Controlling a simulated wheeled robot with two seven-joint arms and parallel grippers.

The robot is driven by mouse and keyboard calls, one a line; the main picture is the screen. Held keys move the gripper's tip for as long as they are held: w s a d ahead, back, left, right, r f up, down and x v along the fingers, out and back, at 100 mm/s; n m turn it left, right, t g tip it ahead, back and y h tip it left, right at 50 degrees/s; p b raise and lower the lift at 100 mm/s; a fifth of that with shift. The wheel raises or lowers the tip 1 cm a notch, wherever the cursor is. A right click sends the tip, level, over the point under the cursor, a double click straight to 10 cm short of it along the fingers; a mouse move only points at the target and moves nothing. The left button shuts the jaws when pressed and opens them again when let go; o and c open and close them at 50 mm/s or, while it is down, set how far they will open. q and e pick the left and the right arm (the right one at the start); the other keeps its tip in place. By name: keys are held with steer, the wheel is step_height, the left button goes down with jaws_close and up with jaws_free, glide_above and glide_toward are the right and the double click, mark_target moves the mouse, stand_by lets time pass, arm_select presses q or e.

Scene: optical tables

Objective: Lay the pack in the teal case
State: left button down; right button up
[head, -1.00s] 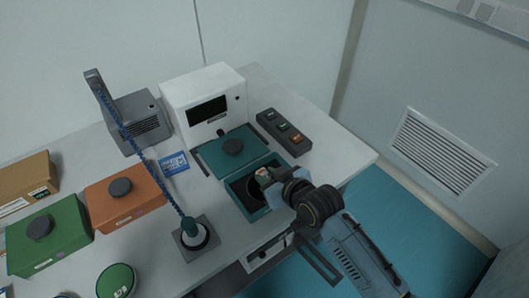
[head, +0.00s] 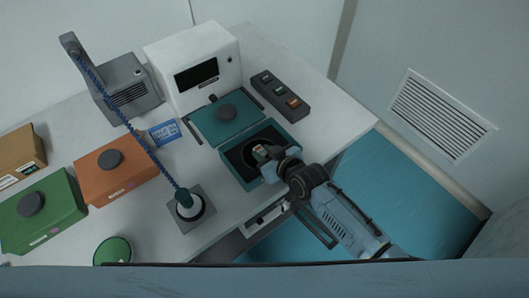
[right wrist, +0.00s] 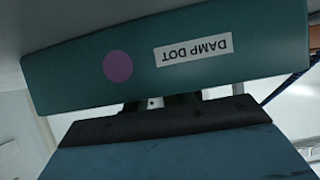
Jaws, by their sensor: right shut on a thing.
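The teal case (head: 241,183) stands open near the front edge of the table, with its lid (head: 217,130) folded back behind it. In the right wrist view the case's outer wall (right wrist: 75,75) shows an upside-down "DAMP DOT" label and a purple dot. My right gripper (head: 265,154) reaches over the front of the case, its tips at the dark opening. I cannot tell whether the pack touches the case floor. My left gripper is not in view.
A stand with a blue coiled cord (head: 187,207), an orange case (head: 120,178) and a green case (head: 45,215) are to the left.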

steer(key=shift+f, duration=0.2)
steer(key=o, duration=0.9)
steer(key=shift+o, duration=0.2)
steer(key=shift+r, duration=0.2)
steer(key=shift+d+r, duration=0.1)
steer(key=shift+r, duration=0.05)
steer(key=p+v, duration=0.1)
steer(key=v, duration=1)
steer(key=shift+s+d+p, duration=0.15)
steer(key=shift+s+p, duration=0.2)
steer(key=shift+r, duration=0.1)
